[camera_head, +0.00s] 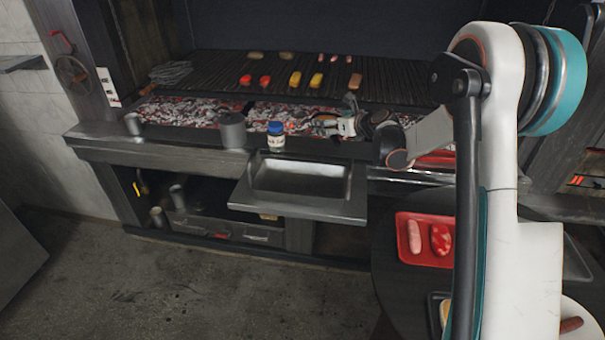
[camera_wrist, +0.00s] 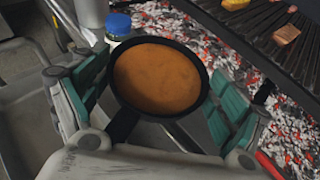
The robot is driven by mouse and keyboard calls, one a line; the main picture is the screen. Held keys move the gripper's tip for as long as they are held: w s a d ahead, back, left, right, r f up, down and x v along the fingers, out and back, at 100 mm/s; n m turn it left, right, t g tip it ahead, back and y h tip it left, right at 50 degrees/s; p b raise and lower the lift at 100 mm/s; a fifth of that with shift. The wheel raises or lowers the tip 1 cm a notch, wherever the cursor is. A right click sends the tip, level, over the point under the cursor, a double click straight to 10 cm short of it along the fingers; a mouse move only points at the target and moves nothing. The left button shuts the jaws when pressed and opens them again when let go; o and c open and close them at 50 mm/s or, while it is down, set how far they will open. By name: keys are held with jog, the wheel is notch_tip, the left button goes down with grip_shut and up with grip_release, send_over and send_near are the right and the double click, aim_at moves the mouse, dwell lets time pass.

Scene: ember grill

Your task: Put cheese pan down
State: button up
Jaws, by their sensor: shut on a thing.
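The cheese pan (camera_wrist: 157,78) is a round black pan filled with smooth orange cheese, seen in the wrist view. Its short black handle points back toward my wrist. My gripper (camera_wrist: 155,101) is shut on the pan, with one green-padded finger on each side of it. In the head view, my gripper (camera_head: 340,124) is at the front edge of the ember bed, right of the blue-lidded jar. The pan is hard to make out there. I cannot tell whether its underside touches anything.
The blue-lidded jar (camera_head: 275,136) stands on the front ledge (camera_head: 180,153), with a grey metal cup (camera_head: 232,130) to its left. Glowing embers (camera_head: 185,112) lie behind, below the grill grate (camera_head: 210,72) with food. A metal basin (camera_head: 300,180) juts out in front.

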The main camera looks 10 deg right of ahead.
notch_tip(320, 180, up, 3)
jog(key=b, duration=0.1)
send_over(325, 153)
jog(key=shift+n+y, duration=0.4)
notch_tip(325, 153, down, 20)
jog(key=b, duration=0.7)
jog(key=shift+r, duration=0.1)
jog(key=o, duration=1.4)
jog(key=shift+c, duration=0.2)
